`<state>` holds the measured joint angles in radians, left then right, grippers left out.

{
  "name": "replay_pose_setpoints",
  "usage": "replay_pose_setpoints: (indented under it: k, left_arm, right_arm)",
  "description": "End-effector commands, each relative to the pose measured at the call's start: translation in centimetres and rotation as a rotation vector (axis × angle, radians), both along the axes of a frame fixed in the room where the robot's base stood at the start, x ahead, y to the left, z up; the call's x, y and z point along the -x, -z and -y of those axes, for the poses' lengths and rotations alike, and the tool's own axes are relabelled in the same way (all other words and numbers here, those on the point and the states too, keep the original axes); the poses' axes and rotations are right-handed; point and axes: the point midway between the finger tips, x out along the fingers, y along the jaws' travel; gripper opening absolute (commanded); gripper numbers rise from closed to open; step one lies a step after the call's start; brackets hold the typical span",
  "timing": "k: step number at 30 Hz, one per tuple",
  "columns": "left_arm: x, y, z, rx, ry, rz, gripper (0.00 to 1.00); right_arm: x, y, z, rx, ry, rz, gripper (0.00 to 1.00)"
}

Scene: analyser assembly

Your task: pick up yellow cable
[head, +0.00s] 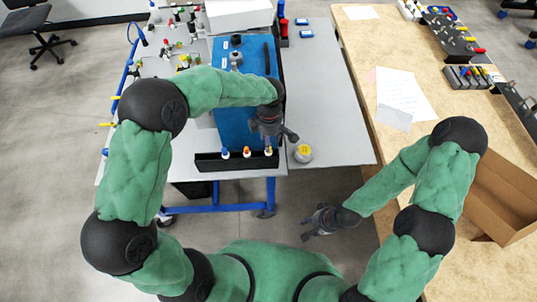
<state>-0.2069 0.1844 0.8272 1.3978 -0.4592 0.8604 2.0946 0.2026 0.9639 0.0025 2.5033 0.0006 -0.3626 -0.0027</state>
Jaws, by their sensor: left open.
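A small white piece with a yellow top (269,151) stands in the black tray (209,162) at the front of the blue panel (229,108). It looks like the yellow cable's end, but it is too small to be sure. My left gripper (271,138) is open just above it, pointing down, and partly covers the space behind it. I cannot tell whether they touch. My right gripper (308,226) hangs low in front of the grey table, away from the tray. Its finger opening is too small to read.
A blue-topped piece (225,153) and an orange-topped piece (246,152) stand in the same tray. A wooden table with an open cardboard box (508,190) is at right.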

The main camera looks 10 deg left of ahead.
Motion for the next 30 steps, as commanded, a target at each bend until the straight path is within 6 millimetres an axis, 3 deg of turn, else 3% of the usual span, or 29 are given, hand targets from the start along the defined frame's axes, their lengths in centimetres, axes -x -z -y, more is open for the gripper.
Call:
replay_pose_setpoints:
  k: [9,17,22,23,30]
  left_arm:
    - [0.4,4.3,-0.2,0.0,0.0,-0.003,0.46]
    - [0.3,4.7,-0.1,0.001,0.001,-0.001,0.46]
    - [0.4,4.7,-0.1,0.001,0.001,-0.001,0.04]
    - [0.4,4.7,-0.1,0.001,0.001,-0.001,0.0]
    - [0.3,4.7,-0.1,0.001,0.001,-0.001,0.0]
  right_arm:
    - [0.0,0.6,0.0,0.0,0.0,0.0,0.4]
    - [0.0,0.5,0.0,0.0,0.0,0.0,0.4]
    - [0.0,0.5,0.0,0.0,0.0,0.0,0.4]
    - [0.0,0.5,0.0,0.0,0.0,0.0,0.4]
    - [0.0,0.5,0.0,0.0,0.0,0.0,0.4]
